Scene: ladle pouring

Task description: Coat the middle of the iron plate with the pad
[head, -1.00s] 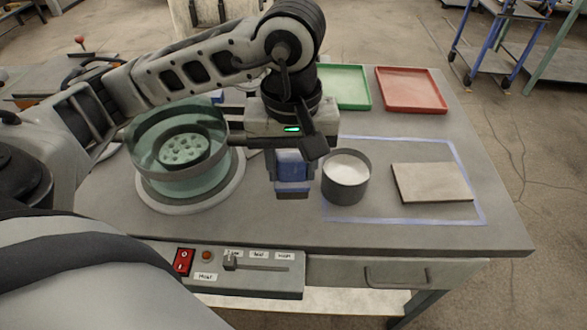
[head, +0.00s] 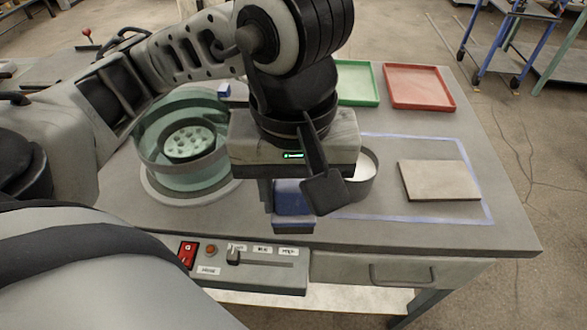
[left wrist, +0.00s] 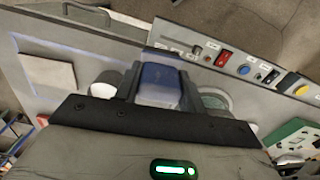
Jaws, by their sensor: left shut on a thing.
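The iron plate (head: 440,181) is a flat grey-beige square lying on the right of the table, inside a blue taped outline. It also shows at the left of the left wrist view (left wrist: 48,74). My left gripper (head: 291,207) is shut on the blue pad (head: 294,220), a block with a dark grey lower part. The pad also shows between the fingers in the left wrist view (left wrist: 160,84). The gripper is left of the plate, apart from it. A round grey pot (head: 363,186) with white contents stands between them, partly hidden by my gripper. My right gripper is not in view.
A clear green round machine (head: 165,165) with a holed rotor stands at left. A green tray (head: 357,84) and a red tray (head: 420,88) lie at the back. A control panel (head: 250,262) is on the front edge. The table around the plate is clear.

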